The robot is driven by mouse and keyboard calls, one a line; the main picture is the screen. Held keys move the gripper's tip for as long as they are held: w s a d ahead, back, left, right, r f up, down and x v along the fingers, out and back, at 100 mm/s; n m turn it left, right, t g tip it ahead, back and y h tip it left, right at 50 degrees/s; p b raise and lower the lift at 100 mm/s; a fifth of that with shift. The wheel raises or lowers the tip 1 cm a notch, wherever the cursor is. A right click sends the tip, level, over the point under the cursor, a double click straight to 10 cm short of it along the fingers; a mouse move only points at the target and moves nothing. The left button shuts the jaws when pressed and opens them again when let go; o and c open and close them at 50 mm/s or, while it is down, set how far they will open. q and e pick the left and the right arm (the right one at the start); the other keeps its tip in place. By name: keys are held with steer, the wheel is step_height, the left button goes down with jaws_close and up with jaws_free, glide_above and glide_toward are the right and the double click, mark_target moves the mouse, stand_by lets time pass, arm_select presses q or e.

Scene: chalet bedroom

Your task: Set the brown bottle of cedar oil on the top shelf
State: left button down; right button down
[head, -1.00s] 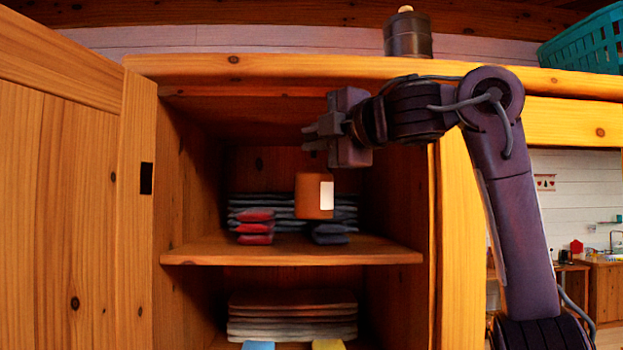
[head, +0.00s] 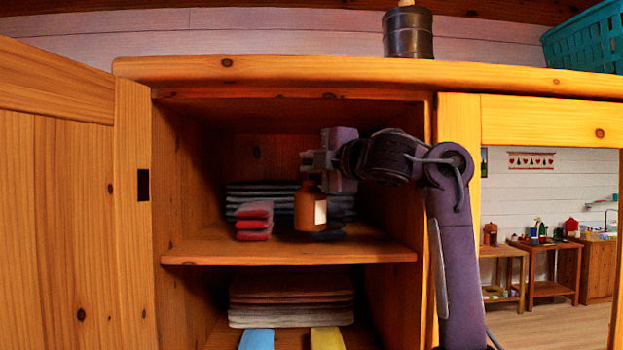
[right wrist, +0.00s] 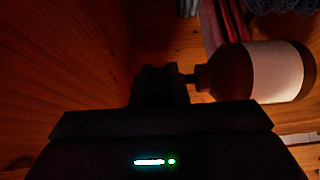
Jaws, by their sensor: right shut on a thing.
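The brown bottle of cedar oil (head: 304,211), with a white label, is upright inside the open cupboard, over the top shelf (head: 290,253). My right gripper (head: 311,174) is shut on its neck from above. Its base is low, close to the shelf board; I cannot tell whether it touches. In the right wrist view the bottle (right wrist: 262,72) extends from the gripper (right wrist: 192,79), with wood behind it. My left gripper is not in view.
Red folded cloths (head: 254,222) lie left of the bottle, and grey folded stacks (head: 262,190) lie behind it. The open door (head: 60,210) is at left. A dark canister (head: 407,35) and a teal basket (head: 585,45) stand on top. The shelf's front left is clear.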

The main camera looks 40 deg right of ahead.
mark_target(315, 183)
step_height(315, 183, down, 3)
steer(key=shift+w+a+f+p, duration=0.1)
steer(key=shift+w+p, duration=0.05)
steer(key=shift+p, duration=0.2)
steer(key=shift+w+p, duration=0.15)
steer(key=shift+p, duration=0.15)
steer(key=shift+d+f, duration=0.25)
steer(key=shift+f, duration=0.05)
steer(key=shift+a, duration=0.1)
steer(key=c, duration=1.4)
jaws_free()
steer(key=shift+f, duration=0.15)
steer(key=shift+c, duration=0.2)
